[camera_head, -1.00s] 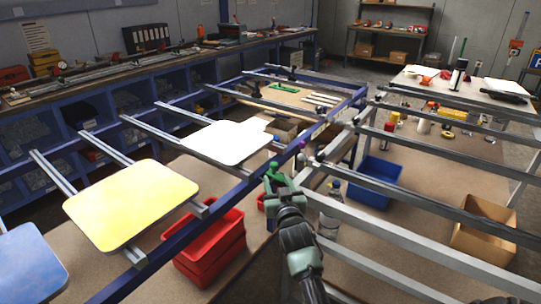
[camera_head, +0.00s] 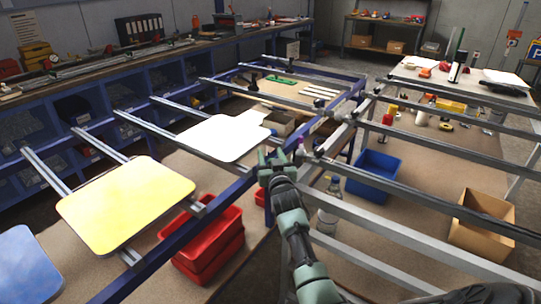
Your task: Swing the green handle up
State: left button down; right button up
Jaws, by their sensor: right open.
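My right gripper (camera_head: 271,158) is open and reaches to the blue rail near the middle of the camera_head view. Its arm comes up from the bottom. I cannot clearly pick out the green handle now; the gripper and wrist cover the rail spot where a small bright green part showed earlier. I cannot tell whether the fingers are around it or touching it. A purple-topped part (camera_head: 301,144) stands on the rail just right of the gripper. My left gripper is not in view.
A white sign plate (camera_head: 222,138) and a yellow one (camera_head: 126,205) lie on crossbars at left. Red bins (camera_head: 206,250) sit below, left of my arm. A blue bin (camera_head: 373,173), a cardboard box (camera_head: 483,220) and a clear bottle (camera_head: 328,212) stand right, among grey rails (camera_head: 400,238).

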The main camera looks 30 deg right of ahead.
grip_shut()
dwell(1.5)
